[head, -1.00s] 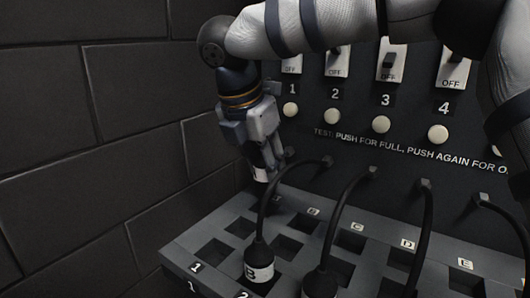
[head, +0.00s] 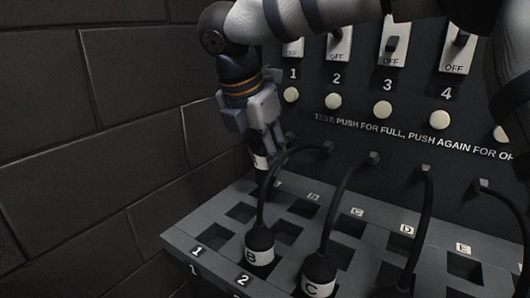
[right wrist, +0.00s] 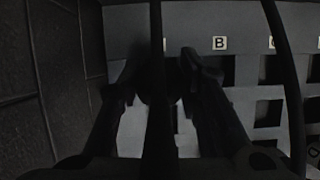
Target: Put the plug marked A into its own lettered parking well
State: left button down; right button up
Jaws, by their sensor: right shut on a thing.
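My right gripper (head: 264,142) is shut on the plug marked A (head: 260,162), a dark plug with a white band; its letter is mostly hidden. The plug points down at the far left end of the grey well block (head: 180,238), around the back-row well beside the small A label (head: 278,184). A cord hides part of this spot, so I cannot tell whether the tip is inside the well. In the right wrist view the dark fingers (right wrist: 163,82) close around the dark plug, left of the B label (right wrist: 219,43). My left gripper is out of view.
Plugs B (head: 259,246) and C (head: 318,274) stand in the front row, with black cords arching to the panel (head: 330,160). One cord passes close to my right gripper. Switches and round buttons line the panel. A dark brick wall (head: 100,150) is at left.

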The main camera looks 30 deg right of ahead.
aim_at(265, 175)
jog(key=shift+f, duration=0.1)
jog(key=shift+f, duration=2.2)
jog(key=o, duration=1.3)
jog(key=v, duration=1.2)
jog(key=shift+f, duration=0.1)
